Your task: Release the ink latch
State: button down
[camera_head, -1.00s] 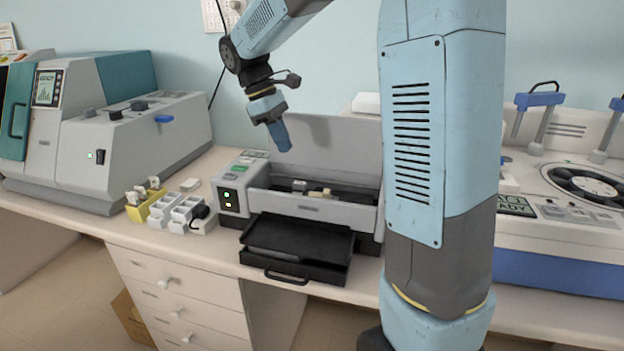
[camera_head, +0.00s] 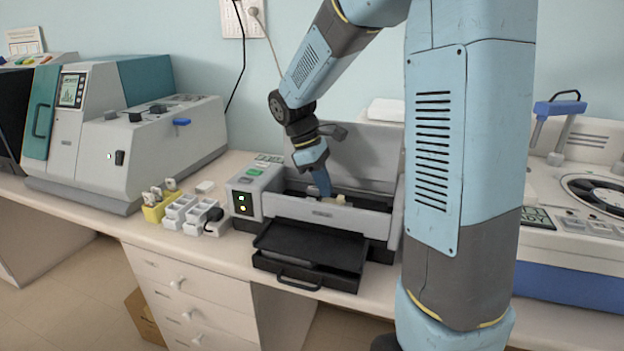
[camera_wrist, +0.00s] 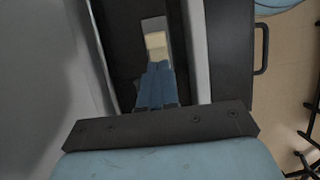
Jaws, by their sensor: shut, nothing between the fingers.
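The grey slide-staining machine (camera_head: 325,213) stands on the bench with its lid (camera_head: 365,150) raised. Inside its dark trough is a small part with a cream block (camera_head: 342,203); the wrist view shows the cream block (camera_wrist: 156,41) on a grey piece (camera_wrist: 152,24). I cannot tell for sure whether this is the ink latch. My gripper (camera_head: 322,191) is shut and empty, pointing down into the trough. In the wrist view my blue fingertips (camera_wrist: 158,68) are together, right at the near end of the cream block. I cannot tell whether they touch it.
A black tray (camera_head: 310,243) with a handle sticks out at the machine's front. The trough's front wall (camera_wrist: 195,50) is close beside my fingers. White holders (camera_head: 185,212) and a yellow holder (camera_head: 158,208) stand left of the machine. A larger grey-teal machine (camera_head: 130,145) is further left.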

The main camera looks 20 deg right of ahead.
aim_at(341, 197)
jog(key=shift+s+d, duration=0.3)
jog(key=shift+d, duration=0.05)
jog(key=shift+s+d, duration=0.75)
jog(key=shift+d, duration=0.35)
jog(key=shift+a, duration=0.1)
